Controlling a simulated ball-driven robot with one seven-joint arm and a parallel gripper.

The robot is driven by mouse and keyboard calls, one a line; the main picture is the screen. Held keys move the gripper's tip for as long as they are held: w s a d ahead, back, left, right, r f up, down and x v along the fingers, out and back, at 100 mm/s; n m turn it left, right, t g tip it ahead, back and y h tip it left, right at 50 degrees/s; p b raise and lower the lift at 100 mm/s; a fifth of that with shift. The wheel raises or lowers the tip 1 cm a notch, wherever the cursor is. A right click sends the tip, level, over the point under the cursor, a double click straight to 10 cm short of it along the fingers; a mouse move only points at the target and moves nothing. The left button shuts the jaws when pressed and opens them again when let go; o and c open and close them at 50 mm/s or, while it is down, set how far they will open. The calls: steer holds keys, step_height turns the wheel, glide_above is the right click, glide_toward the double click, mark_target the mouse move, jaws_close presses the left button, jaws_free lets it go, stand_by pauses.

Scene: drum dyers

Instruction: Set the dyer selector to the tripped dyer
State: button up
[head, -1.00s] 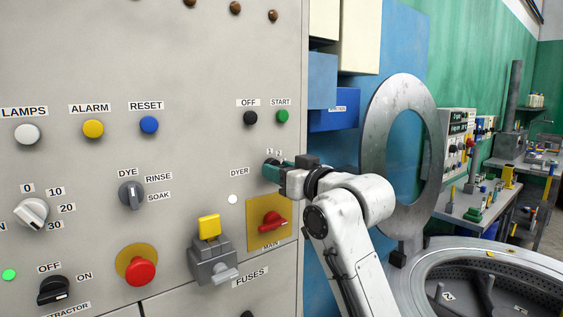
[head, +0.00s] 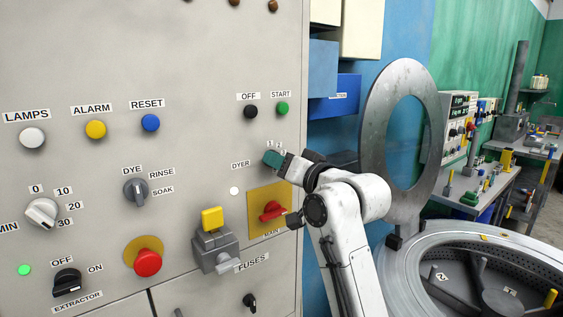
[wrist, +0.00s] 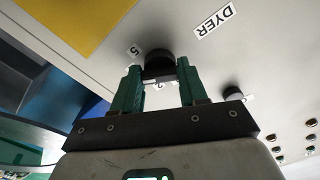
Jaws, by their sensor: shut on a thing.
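The dyer selector (wrist: 158,62) is a dark round knob on the grey panel, beside the DYER label (head: 240,163). My gripper (head: 272,158) is at the knob, with its green fingers on both sides of it and shut on it. In the wrist view my gripper (wrist: 160,85) shows its two fingers around the knob. Small number labels sit around the knob, partly hidden by the fingers. Which number the knob points to cannot be told. In the head view my gripper hides the knob.
The red main switch (head: 272,211) on its yellow plate is just below my gripper. The OFF button (head: 251,112) and START button (head: 282,108) are above. The fuses block (head: 213,246) juts out at the lower left. A large drum (head: 470,275) stands at the right.

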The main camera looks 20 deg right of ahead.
steer(key=o, duration=1.1)
steer(key=shift+c, duration=0.2)
steer(key=b+v, duration=0.2)
steer(key=v, duration=0.9)
steer(key=shift+b, duration=0.35)
steer(key=shift+w, duration=0.15)
